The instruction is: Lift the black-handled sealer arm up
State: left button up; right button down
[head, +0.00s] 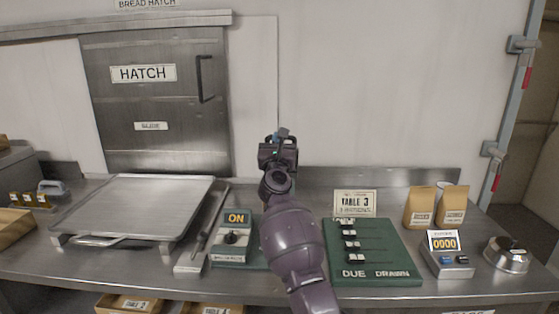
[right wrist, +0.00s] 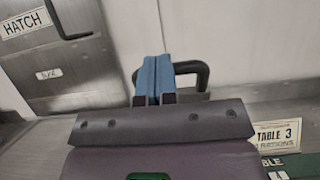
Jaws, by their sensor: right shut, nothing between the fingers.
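My right gripper (head: 280,137) is at the top end of my purple arm, above the back of the counter. Its blue fingers (right wrist: 153,80) are shut together with nothing between them. A black curved handle (right wrist: 203,78) shows just behind and beside the fingers in the right wrist view; I cannot tell whether they touch it. In the head view, my arm hides most of what lies behind it, and I cannot make out the sealer arm there. A green box with an ON sign and a black knob (head: 232,238) stands left of my arm. My left gripper is not in view.
A flat metal press or tray (head: 135,207) stands on the left. A green DUE DRAWN board (head: 373,255) is right of my arm, with a counter box (head: 446,262), paper bags (head: 420,207) and a round metal device (head: 507,257) beyond. The wall hatch (head: 155,115) is behind.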

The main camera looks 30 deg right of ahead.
jog(key=b+x, duration=0.1)
jog(key=x, duration=0.4)
jog(key=shift+w+f, duration=0.15)
jog(key=shift+w+d+b, duration=0.2)
jog(key=shift+w+b, duration=0.1)
jog(key=shift+b, duration=0.05)
